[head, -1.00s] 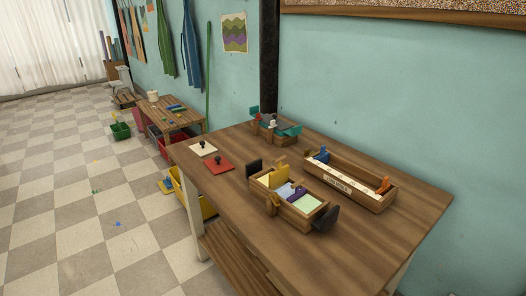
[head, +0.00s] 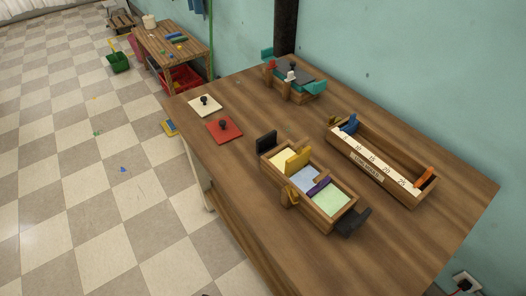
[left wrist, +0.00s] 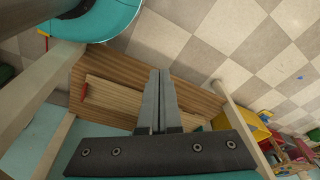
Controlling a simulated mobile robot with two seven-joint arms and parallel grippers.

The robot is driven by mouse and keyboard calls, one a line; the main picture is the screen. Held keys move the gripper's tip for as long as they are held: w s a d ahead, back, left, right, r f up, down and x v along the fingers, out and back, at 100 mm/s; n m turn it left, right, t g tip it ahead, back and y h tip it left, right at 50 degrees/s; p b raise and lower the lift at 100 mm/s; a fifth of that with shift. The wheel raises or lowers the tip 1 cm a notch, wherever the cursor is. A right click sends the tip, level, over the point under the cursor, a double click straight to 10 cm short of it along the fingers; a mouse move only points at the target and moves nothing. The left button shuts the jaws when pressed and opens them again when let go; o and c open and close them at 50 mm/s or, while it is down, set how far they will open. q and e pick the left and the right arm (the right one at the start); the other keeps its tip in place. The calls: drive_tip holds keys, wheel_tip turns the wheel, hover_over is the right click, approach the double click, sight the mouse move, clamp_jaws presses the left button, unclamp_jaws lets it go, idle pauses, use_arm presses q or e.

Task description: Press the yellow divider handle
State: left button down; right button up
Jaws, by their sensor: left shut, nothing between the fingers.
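The yellow divider handle (head: 298,161) stands upright across a wooden box (head: 334,228) on the table in the head view. A purple divider (head: 319,186) stands further along the same box. Pale yellow, blue and green floor sections show between them, and a black handle sits at each end. An ochre piece (head: 290,196) is on the box's near side. My left gripper (left wrist: 160,72) is shut and empty in the left wrist view, with a wooden shelf and the floor behind it. No gripper shows in the head view, and the wrist view does not show the divider.
A long wooden tray (head: 400,190) with a number scale and blue and orange pieces lies to the right. A teal-handled wooden device (head: 297,93) stands at the back. White (head: 205,109) and red (head: 225,131) knobbed plates lie at the left. The table's near right is clear.

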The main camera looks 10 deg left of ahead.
use_arm(q)
drive_tip(key=w+r+t+p, duration=0.1)
drive_tip(key=w+r, duration=0.3)
drive_tip(key=r, duration=0.4)
drive_tip(key=w+d+r+m+t+p, duration=0.1)
drive_tip(key=w+r+p, duration=0.15)
drive_tip(key=r, duration=0.65)
drive_tip(key=w+r+t+p, duration=0.15)
drive_tip(key=w+r, duration=0.25)
drive_tip(key=r, duration=0.4)
drive_tip(key=w+d+r+m+t+h, duration=0.3)
drive_tip(key=w+d+r+m+h, duration=0.1)
drive_tip(key=r, duration=0.4)
drive_tip(key=w+d+r+m+t+h, duration=0.4)
drive_tip(key=w+d+r+m, duration=0.2)
drive_tip(key=d+r, duration=0.2)
drive_tip(key=shift+w+m+h, duration=0.15)
drive_tip(key=shift+m+h, duration=0.15)
drive_tip(key=shift+w, duration=0.1)
drive_tip(key=b, duration=0.1)
hover_over(299, 156)
drive_tip(key=s, duration=0.2)
drive_tip(key=shift+a+f, duration=0.2)
drive_tip(key=shift+f, duration=1.1)
drive_tip(key=shift+a+f, duration=0.15)
drive_tip(key=shift+f, duration=1.15)
